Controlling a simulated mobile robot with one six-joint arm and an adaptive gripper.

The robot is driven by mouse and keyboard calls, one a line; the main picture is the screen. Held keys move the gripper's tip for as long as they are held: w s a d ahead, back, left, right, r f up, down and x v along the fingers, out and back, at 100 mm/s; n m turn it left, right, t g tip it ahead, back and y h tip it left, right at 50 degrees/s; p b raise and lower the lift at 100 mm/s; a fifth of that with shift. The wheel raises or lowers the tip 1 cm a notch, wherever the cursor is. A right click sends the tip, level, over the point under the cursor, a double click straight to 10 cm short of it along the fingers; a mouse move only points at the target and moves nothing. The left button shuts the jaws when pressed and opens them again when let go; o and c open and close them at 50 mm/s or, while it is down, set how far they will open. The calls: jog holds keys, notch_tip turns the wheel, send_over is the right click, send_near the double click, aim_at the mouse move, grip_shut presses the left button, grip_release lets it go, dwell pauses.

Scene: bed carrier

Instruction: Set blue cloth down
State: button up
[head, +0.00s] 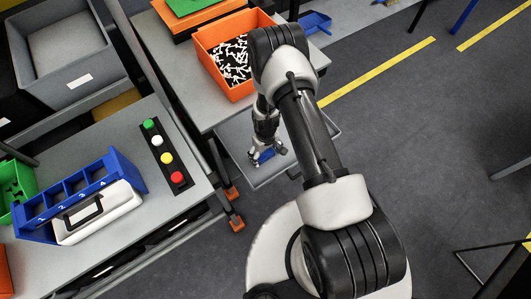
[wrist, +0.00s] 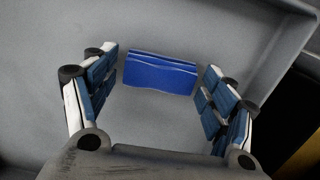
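The blue cloth (wrist: 160,74) is a folded, flat-looking block on a grey surface (wrist: 180,28), seen between my fingertips in the wrist view. In the head view, the cloth (head: 267,154) shows as a small blue patch at my gripper, over a grey tray (head: 262,178) below table height. My gripper (wrist: 160,60) has its two fingers spread, with a narrow gap on each side of the cloth. The gripper (head: 264,158) points down into the tray in the head view. The arm hides part of the tray.
An orange bin (head: 226,88) of black and white parts stands on the grey table above the tray. At the left, another table holds a blue caddy (head: 40,222) and a button panel (head: 158,147). Open floor (head: 420,140) lies to the right.

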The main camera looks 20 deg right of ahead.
dwell(0.3)
notch_tip(320, 180, up, 13)
jog(key=p, duration=0.4)
notch_tip(320, 180, up, 29)
jog(key=m+t, duration=0.2)
send_over(265, 154)
jog(key=s, duration=0.1)
jog(key=s+r+t, duration=0.1)
jog(key=s+r, duration=0.6)
jog(key=s, duration=0.3)
jog(key=s+r+m+t, duration=0.1)
jog(key=s+r, duration=0.7)
jog(key=s, duration=0.3)
jog(key=shift+d+r+m+t, duration=0.15)
jog(key=shift+r+m+t, duration=0.15)
jog(key=shift+w, duration=0.1)
